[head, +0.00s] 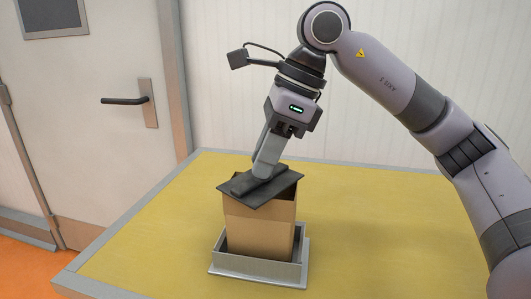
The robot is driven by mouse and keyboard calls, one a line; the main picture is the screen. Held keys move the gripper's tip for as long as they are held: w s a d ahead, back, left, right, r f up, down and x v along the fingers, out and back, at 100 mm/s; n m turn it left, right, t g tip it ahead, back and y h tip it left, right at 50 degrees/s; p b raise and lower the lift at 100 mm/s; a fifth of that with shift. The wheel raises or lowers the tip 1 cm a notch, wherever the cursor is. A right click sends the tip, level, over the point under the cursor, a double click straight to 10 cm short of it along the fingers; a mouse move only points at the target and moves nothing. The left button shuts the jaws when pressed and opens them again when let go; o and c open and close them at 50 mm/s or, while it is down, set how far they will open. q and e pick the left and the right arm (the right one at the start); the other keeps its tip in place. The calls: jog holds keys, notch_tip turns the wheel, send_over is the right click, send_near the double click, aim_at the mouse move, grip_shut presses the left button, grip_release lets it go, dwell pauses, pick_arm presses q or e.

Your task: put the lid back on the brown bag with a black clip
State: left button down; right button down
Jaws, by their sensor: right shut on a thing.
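The brown bag (258,232) stands upright on the table like a tall open box, its foot inside a low grey tray (258,268). A flat black lid (283,186) with a raised black bar on top lies slightly turned over the bag's mouth. A dark gap shows at the bag's back right corner; I cannot tell whether the lid touches the rim. My right gripper (262,170) points down and is shut on the black lid at its raised bar. No separate black clip can be made out. My left gripper is not in view.
The yellow table (400,245) with a grey edge is bare around the tray, with free room on both sides. A door with a black handle (125,101) is behind at the left, and a white ribbed wall (235,90) stands behind the table.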

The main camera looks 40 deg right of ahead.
jog(key=shift+f, duration=0.1)
dwell(0.7)
jog(key=shift+c, duration=1.8)
grip_release()
jog(key=shift+r+p, duration=1.1)
jog(key=shift+r, duration=0.1)
jog(key=shift+r+p, duration=0.85)
jog(key=shift+r, duration=0.15)
jog(key=shift+r+p, duration=1.2)
jog(key=shift+r, duration=0.15)
jog(key=shift+c, duration=0.3)
